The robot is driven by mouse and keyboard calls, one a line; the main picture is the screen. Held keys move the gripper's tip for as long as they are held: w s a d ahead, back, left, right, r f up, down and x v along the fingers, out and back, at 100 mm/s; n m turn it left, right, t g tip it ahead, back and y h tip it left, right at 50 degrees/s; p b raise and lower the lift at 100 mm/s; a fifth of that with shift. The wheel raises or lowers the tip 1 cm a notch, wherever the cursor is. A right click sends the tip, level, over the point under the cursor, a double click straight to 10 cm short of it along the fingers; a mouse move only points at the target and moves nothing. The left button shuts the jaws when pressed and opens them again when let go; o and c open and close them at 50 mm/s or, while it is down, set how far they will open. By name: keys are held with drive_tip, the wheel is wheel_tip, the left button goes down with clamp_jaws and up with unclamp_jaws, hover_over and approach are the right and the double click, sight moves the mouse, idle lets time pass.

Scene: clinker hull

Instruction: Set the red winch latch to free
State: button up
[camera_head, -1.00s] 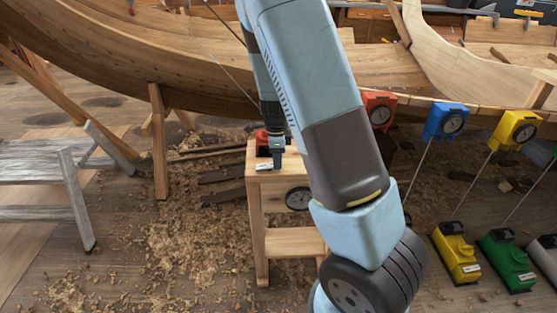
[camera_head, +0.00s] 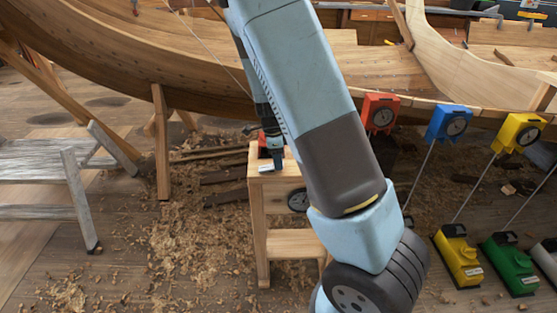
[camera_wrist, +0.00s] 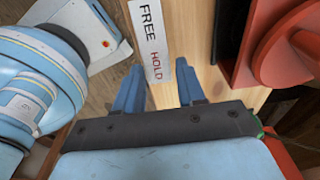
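The red winch (camera_head: 263,147) sits on top of a wooden stand (camera_head: 257,215), partly hidden behind my arm and gripper. In the wrist view its red round part (camera_wrist: 290,45) is at the right edge. A white label plate (camera_wrist: 152,40) reading FREE and HOLD lies on the wood, up ahead between my fingers. My gripper (camera_wrist: 158,90) is open, its two blue fingers apart with nothing seen between them. In the head view my gripper (camera_head: 276,163) points down at the stand top beside the winch. I cannot clearly make out the latch.
Red (camera_head: 380,112), blue (camera_head: 449,123) and yellow (camera_head: 517,132) gauge boxes stand to the right. Yellow (camera_head: 457,258) and green (camera_head: 509,266) floor units are below them. A grey trestle (camera_head: 45,178) stands left. The wooden hull (camera_head: 130,70) spans behind.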

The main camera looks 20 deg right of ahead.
drive_tip(key=o, duration=0.3)
drive_tip(key=shift+s, duration=0.1)
wheel_tip(320, 180, up, 14)
drive_tip(key=a, duration=0.1)
drive_tip(key=shift+w+a+f, duration=0.2)
drive_tip(key=shift+w, duration=0.05)
idle(0.5)
drive_tip(key=s+r+n+t, duration=0.2)
drive_tip(key=s+r+n, duration=0.4)
drive_tip(key=s, duration=0.3)
drive_tip(key=s+d+r+n+t, duration=0.1)
drive_tip(key=s+r+n+t, duration=0.1)
drive_tip(key=s+r+n, duration=0.4)
drive_tip(key=s+r+n+t+y, duration=0.1)
drive_tip(key=s+r+n, duration=0.5)
drive_tip(key=s+n, duration=0.3)
drive_tip(key=s, duration=0.3)
drive_tip(key=shift+s+d+r+t, duration=0.2)
drive_tip(key=shift+s+t, duration=0.2)
